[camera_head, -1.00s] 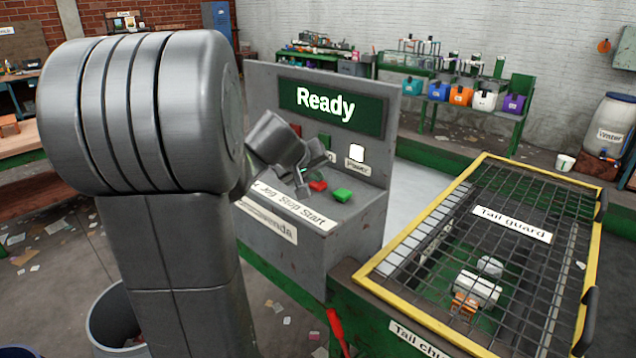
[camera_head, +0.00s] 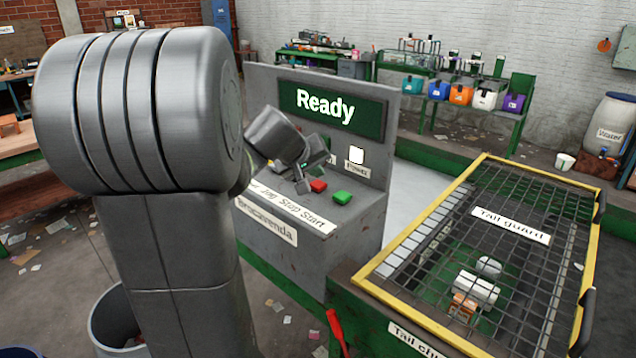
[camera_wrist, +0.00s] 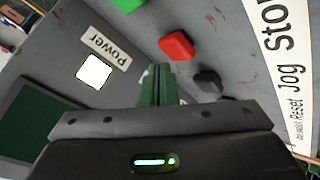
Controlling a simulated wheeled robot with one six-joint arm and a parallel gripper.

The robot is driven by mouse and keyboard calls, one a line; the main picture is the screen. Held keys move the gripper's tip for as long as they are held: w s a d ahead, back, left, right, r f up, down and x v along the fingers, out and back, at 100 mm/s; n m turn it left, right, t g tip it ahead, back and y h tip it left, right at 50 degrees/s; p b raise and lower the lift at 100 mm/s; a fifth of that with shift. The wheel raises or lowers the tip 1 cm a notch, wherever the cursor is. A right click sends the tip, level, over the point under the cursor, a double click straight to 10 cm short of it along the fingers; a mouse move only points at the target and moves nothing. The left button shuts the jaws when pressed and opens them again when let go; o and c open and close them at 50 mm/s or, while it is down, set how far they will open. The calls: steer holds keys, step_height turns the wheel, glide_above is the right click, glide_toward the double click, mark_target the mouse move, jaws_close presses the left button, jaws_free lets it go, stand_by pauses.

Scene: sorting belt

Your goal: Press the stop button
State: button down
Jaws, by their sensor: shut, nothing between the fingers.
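The red stop button (camera_head: 318,186) sits on the sloping top of the grey control console (camera_head: 300,262), between the "Stop" label and the "Ready" screen. It also shows in the wrist view (camera_wrist: 176,46), just beyond my fingertips. My gripper (camera_head: 303,187) is shut and empty, low over the console just left of the red button. In the wrist view my fingers (camera_wrist: 158,72) point toward the panel; whether they touch anything, I cannot tell. The green start button (camera_head: 341,197) is right of the red one. A black button (camera_wrist: 208,80) lies on the other side.
A white lit power switch (camera_head: 356,155) is on the console's upright panel below the "Ready" screen (camera_head: 332,108). The yellow-framed tail guard (camera_head: 510,236) covers the belt at right. A grey bin (camera_head: 112,315) stands at lower left.

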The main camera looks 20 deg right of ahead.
mark_target(316, 185)
steer(key=shift+r, duration=0.1)
step_height(316, 185, up, 5)
steer(key=p, duration=0.3)
steer(key=shift+p, duration=0.35)
stand_by(0.5)
